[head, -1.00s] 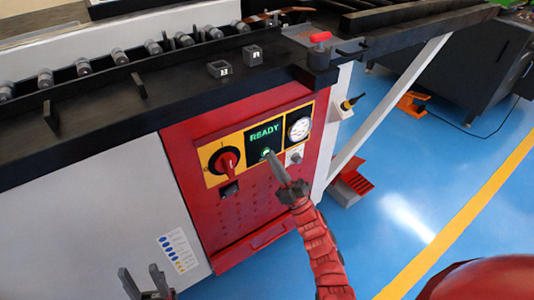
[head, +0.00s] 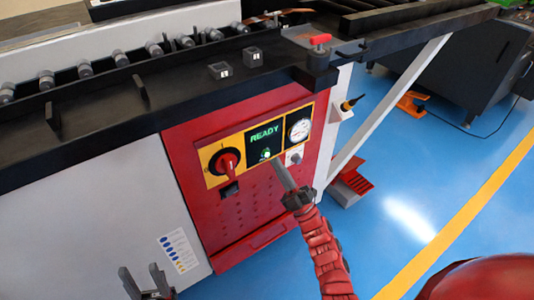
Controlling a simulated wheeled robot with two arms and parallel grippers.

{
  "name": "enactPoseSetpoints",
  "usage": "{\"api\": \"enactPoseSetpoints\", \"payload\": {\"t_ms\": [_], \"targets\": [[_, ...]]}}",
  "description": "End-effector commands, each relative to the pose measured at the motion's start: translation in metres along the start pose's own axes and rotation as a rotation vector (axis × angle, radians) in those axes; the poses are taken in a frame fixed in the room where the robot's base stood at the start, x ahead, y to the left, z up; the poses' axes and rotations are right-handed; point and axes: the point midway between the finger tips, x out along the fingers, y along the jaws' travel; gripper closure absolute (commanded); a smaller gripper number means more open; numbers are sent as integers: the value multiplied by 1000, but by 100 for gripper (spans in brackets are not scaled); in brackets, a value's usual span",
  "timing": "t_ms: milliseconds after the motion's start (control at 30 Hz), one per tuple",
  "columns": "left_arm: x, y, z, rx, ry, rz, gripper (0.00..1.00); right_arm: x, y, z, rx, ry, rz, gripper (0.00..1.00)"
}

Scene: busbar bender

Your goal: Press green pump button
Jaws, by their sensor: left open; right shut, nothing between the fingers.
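The green pump button (head: 266,154) is lit and sits on the red control panel, just under the green READY display (head: 264,134). My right gripper (head: 275,162) is shut and empty, its fingertips just right of and below the button. A small gap seems to show between tips and button, though the depth is hard to judge. My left gripper (head: 140,274) is open and empty at the bottom left, in front of the white cabinet and away from the panel.
Left of the display is a red rotary switch (head: 228,163); right of it are a gauge (head: 299,130) and a small knob (head: 294,158). The black machine bed (head: 180,92) juts out above the panel. Blue floor (head: 440,170) is open at the right.

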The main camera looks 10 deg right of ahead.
Motion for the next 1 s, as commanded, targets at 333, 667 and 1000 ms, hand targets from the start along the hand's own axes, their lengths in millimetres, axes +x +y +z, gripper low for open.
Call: {"api": "enactPoseSetpoints", "payload": {"t_ms": [333,667,1000], "targets": [[10,0,-2,0,0,0,50,-24,18,-17,1,-4,-2,100],[10,0,-2,0,0,0,50,-30,22,-22,0,0,0,100],[10,0,-2,0,0,0,50,-30,22,-22,0,0,0,100]]}}
